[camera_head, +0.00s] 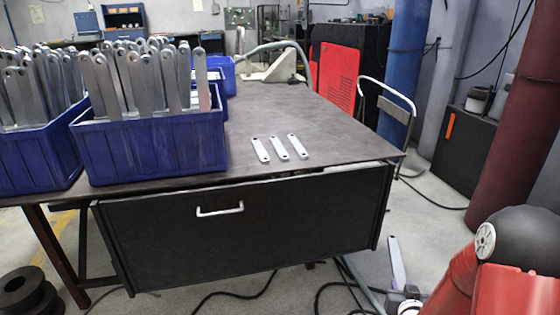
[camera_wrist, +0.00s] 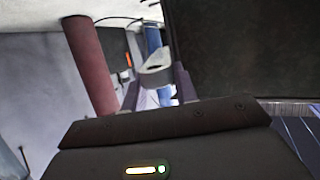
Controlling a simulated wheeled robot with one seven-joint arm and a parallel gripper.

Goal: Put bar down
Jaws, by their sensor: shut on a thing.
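My gripper (camera_head: 404,295) is low at the bottom right of the head view, in front of the table and below its top. It is shut on a grey metal bar (camera_head: 396,262), which stands roughly upright and clear of the table. In the wrist view the held bar (camera_wrist: 155,72) sits between the two fingers of my gripper (camera_wrist: 157,90), with its holed end showing. Three similar bars lie flat, side by side and apart, on the table: a left one (camera_head: 261,150), a middle one (camera_head: 279,148) and a right one (camera_head: 299,146).
The dark table (camera_head: 330,130) has free top around the lying bars. A blue crate (camera_head: 150,150) full of upright bars stands on its left, with another full crate (camera_head: 35,160) beside it. A drawer front (camera_head: 240,235) hangs below the tabletop. A trolley (camera_head: 388,115) stands behind right.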

